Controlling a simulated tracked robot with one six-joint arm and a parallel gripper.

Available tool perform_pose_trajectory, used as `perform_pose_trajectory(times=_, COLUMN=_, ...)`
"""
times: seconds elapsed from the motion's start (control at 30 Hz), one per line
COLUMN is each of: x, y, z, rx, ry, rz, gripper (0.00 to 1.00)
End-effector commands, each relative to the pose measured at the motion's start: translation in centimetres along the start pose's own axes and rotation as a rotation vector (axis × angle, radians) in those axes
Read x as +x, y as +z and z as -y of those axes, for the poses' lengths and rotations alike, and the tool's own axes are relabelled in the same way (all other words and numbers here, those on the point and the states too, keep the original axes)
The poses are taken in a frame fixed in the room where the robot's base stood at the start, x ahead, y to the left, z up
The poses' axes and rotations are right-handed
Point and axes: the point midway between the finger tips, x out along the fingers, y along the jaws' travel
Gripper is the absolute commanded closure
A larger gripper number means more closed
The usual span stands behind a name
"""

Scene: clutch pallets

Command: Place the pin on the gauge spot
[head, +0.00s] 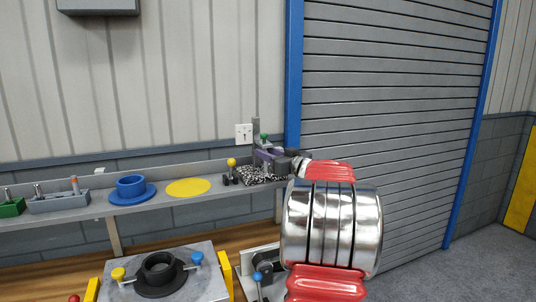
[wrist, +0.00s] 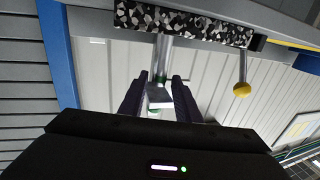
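A metal pin with a green end (head: 263,137) stands upright at the speckled block (head: 262,176) on the shelf. My gripper (head: 266,156), with dark purple fingers, is at the pin above this block. In the wrist view the picture is inverted: the pin's shaft (wrist: 163,58) runs from the speckled block (wrist: 185,24) down between the fingers of my gripper (wrist: 159,90). A grey square part sits between the fingers; whether they press on it cannot be told. A flat yellow disc (head: 188,188), possibly the gauge spot, lies bare on the shelf to the left.
A yellow-knobbed pin (head: 231,163) stands beside the speckled block. A blue flanged ring (head: 131,190), a grey block (head: 58,203) with pins and a green block (head: 11,208) are further left on the shelf. A pallet (head: 200,287) with a black hub is below.

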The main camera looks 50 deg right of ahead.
Motion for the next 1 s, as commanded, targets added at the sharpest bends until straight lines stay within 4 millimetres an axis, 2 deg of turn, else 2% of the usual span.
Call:
perform_pose_trajectory(times=0.6, x=-9.9, y=-0.1, z=-0.1, rx=-0.001, ry=0.002, rz=-0.001, gripper=0.70)
perform_pose_trajectory(times=0.8, x=-11.2, y=0.0, z=0.0, rx=-0.001, ry=0.000, rz=0.000, gripper=0.70)
perform_pose_trajectory(times=1.0, x=-11.2, y=0.0, z=0.0, rx=-0.001, ry=0.000, rz=-0.001, gripper=0.70)
